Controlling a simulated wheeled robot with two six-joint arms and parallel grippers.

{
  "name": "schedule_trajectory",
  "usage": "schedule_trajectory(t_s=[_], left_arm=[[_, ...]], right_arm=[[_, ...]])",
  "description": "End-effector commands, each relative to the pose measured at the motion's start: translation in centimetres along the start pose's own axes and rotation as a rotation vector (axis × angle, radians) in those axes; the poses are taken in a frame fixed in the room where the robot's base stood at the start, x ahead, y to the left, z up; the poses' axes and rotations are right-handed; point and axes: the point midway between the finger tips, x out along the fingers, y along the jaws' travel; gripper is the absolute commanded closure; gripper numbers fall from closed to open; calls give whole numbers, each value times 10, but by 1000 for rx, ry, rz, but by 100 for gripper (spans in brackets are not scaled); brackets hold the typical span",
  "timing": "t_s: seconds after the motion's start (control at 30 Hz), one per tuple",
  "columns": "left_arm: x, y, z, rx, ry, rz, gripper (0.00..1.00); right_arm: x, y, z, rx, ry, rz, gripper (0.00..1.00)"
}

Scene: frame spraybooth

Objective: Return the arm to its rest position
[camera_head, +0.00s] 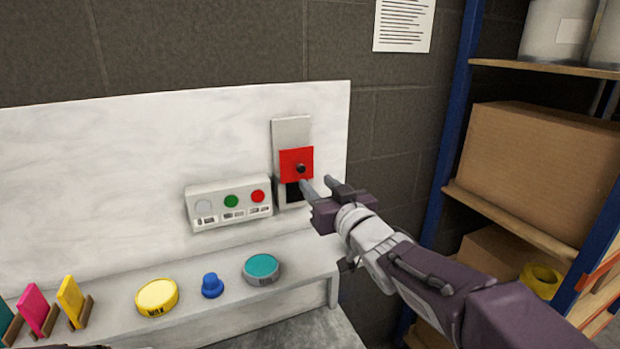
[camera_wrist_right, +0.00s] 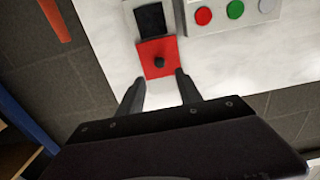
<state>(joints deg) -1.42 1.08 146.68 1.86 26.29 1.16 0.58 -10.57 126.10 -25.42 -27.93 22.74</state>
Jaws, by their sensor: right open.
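My right arm (camera_head: 420,270) reaches in from the lower right in the head view. Its gripper (camera_head: 322,186) is open and empty, with the fingers apart near a red plate with a black knob (camera_head: 296,163) on a grey panel (camera_head: 291,130). In the right wrist view the two fingertips (camera_wrist_right: 159,85) stand below the red plate (camera_wrist_right: 157,50), with its knob between and beyond them. Whether a finger touches the plate cannot be told. A black opening (camera_head: 293,192) shows below the red plate.
A control box (camera_head: 229,202) with white, green and red buttons is left of the panel. A ledge (camera_head: 215,300) holds a yellow lid (camera_head: 157,297), a blue knob (camera_head: 212,285), a teal lid (camera_head: 262,268) and coloured cards (camera_head: 36,310). Shelving with a cardboard box (camera_head: 540,170) stands right.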

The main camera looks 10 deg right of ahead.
Motion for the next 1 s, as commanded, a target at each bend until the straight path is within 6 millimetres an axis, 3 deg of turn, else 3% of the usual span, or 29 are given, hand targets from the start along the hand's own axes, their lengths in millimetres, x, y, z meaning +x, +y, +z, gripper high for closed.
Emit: schedule_trajectory(t_s=[0.13, 0.4, 0.47, 0.53, 0.57, 0.6, 0.67, 0.7, 0.8, 0.9, 1.0], left_arm=[[-1, 0, 0, 0, 0, 0, 64], [-2, 0, 0, 0, 0, 0, 64], [-14, 0, -1, 0, 0, 0, 64], [-44, 1, -4, 0, -1, 0, 64], [-60, 1, -6, 0, 0, 0, 64], [-76, 2, -8, 0, 1, 0, 64], [-87, 2, -9, 0, 1, 0, 64], [-93, 2, -10, 0, 1, 0, 64], [-101, 2, -11, 0, 0, 0, 64], [-100, 2, -10, 0, 0, 0, 64], [-96, 2, -10, 0, -1, 0, 64]], right_arm=[[-11, 0, 0, 1, 0, 0, 58], [-12, 0, -2, 1, 0, -1, 58], [-10, -2, -11, 2, -6, -4, 58], [-4, -4, -14, 18, -61, -10, 58], [-2, -2, -4, 48, -125, 1, 58], [-6, 4, 30, 90, -255, 41, 58], [-25, 13, 88, 125, -463, 107, 58], [-45, 17, 124, 140, -602, 144, 58], [-107, 16, 195, 169, -922, 205, 58], [-167, 8, 239, 189, -1176, 221, 58], [-211, -3, 259, 201, -1348, 207, 58]])
